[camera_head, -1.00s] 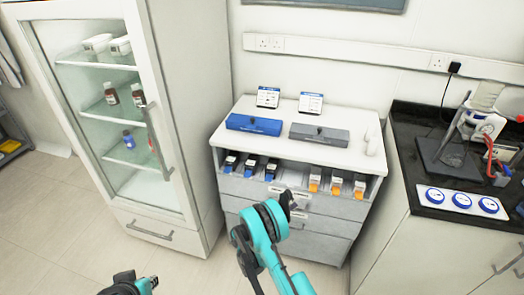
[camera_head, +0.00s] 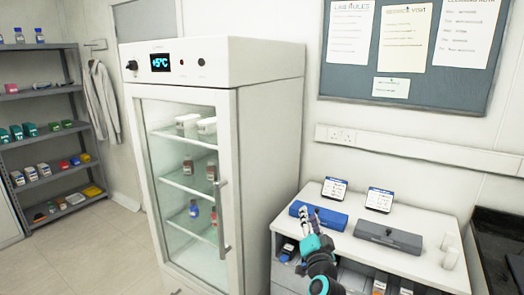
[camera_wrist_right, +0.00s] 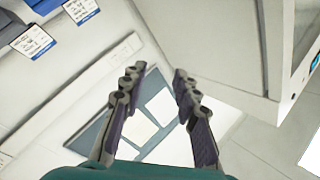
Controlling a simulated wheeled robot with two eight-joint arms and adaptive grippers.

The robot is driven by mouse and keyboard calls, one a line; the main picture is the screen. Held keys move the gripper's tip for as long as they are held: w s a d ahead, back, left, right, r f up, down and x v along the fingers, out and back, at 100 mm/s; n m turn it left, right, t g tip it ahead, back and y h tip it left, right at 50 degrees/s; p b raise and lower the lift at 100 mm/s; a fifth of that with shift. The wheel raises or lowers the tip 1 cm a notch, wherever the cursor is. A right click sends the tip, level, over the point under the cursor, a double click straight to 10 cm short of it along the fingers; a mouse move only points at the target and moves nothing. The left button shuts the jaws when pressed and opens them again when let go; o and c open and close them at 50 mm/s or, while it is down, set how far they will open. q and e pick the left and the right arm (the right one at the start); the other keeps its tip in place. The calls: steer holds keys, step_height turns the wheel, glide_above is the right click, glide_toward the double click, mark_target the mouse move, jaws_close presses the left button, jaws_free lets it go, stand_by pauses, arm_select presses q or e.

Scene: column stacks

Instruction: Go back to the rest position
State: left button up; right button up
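Behind the fingers that view shows the wall and the notice board (camera_wrist_right: 101,128). My left gripper is in neither current view.
The glass-door fridge (camera_head: 270,130) stands left of the drawer unit. The blue box (camera_head: 335,219), grey box (camera_head: 388,237) and two label cards (camera_head: 335,188) sit on the unit. A dark-topped bench (camera_head: 490,235) is at right; shelves (camera_head: 45,133) stand far left. Floor at left is clear.

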steer(key=s+d+f+n+g, duration=0.1)
steer(key=s+f+g, duration=0.3)
steer(key=s, duration=0.7)
steer(key=s+d+f+n+g, duration=0.1)
steer(key=s+f+n+g, duration=0.3)
steer(key=s+f, duration=0.3)
steer(key=s+d+f+n+g, duration=0.1)
steer(key=s+f+n+g, duration=0.2)
steer(key=s, duration=1.2)
step_height(320, 180, down, 3)
steer(key=shift+s+d+r+g, duration=0.1)
steer(key=shift+s+d+g, duration=0.15)
steer(key=shift+g, duration=0.35)
